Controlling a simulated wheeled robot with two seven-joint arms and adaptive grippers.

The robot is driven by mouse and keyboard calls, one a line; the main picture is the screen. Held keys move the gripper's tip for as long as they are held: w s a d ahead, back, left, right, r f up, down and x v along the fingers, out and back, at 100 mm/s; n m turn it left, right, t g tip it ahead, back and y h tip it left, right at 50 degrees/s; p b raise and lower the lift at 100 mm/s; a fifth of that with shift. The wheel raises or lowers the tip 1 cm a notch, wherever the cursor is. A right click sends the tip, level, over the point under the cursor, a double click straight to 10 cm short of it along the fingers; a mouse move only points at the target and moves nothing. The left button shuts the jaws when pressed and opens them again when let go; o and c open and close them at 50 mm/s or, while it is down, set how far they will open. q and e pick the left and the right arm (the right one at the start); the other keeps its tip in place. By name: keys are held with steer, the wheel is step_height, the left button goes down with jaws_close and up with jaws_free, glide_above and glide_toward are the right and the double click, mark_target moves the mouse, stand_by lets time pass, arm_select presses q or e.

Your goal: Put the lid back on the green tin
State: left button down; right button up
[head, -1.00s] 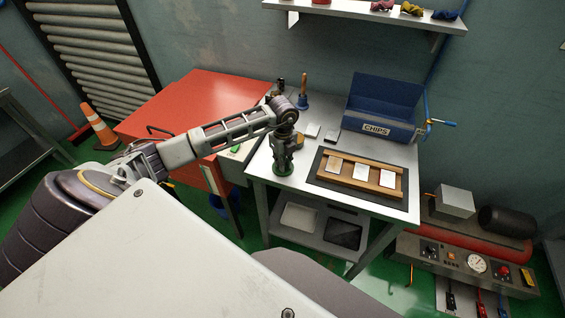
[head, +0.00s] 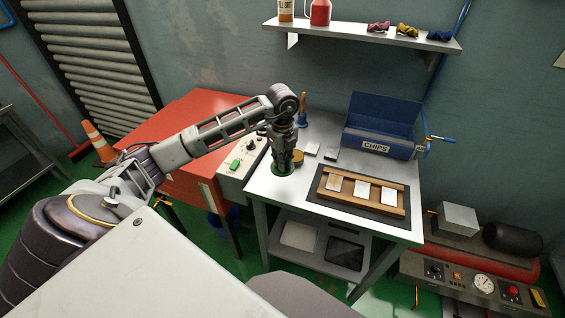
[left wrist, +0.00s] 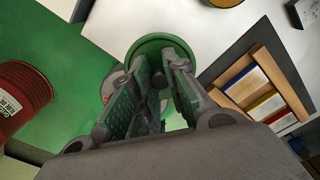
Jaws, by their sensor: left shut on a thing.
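My left gripper (head: 285,167) points down over the table's left front part. In the left wrist view its fingers (left wrist: 160,85) are closed around the dark knob of a round green lid (left wrist: 160,42). In the head view the green lid (head: 281,173) shows as a small green rim under the fingertips. A pale round shape with a green edge (left wrist: 108,84) lies partly behind the left finger in the wrist view; it may be the tin, but I cannot tell. No tin shows clearly in the head view. My right gripper is not in view.
A wooden tray (head: 348,203) with several pale pieces lies on a dark mat to the right. A blue CHIPS box (head: 375,147) stands behind it. A brass-coloured round thing (head: 298,158) is close beside the gripper. A red cabinet (head: 200,125) stands left.

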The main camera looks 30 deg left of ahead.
arm_select(q)
steer(key=shift+w+r, duration=0.2)
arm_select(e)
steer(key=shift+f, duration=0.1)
